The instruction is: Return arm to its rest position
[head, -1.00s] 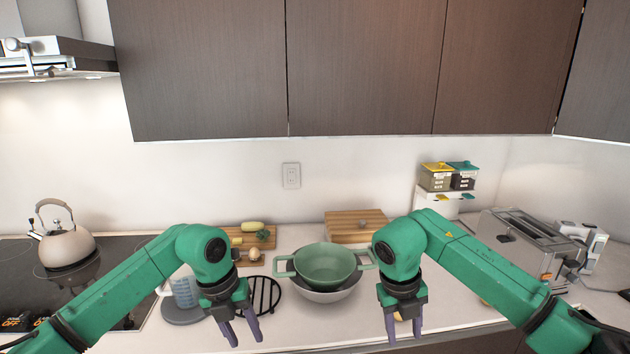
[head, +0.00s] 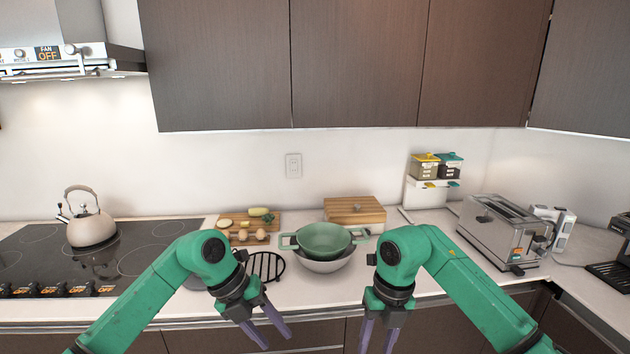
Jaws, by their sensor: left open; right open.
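My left gripper (head: 268,333) is in the head view at the lower middle, in front of the counter's front edge. Its two purple fingers are apart, with nothing between them. My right gripper (head: 378,335) hangs to the right of it, fingers pointing down, apart and empty, also in front of the counter edge. Both green arms are bent with the forearms coming in from the lower corners. Neither gripper touches anything that I can see.
A green pot (head: 322,240) sits in a grey bowl (head: 325,266) on the counter. A black trivet (head: 268,266), cutting board with food (head: 236,222), wooden box (head: 354,212), toaster (head: 500,235) and kettle on the cooktop (head: 90,229) stand around. Drawers (head: 310,336) are below.

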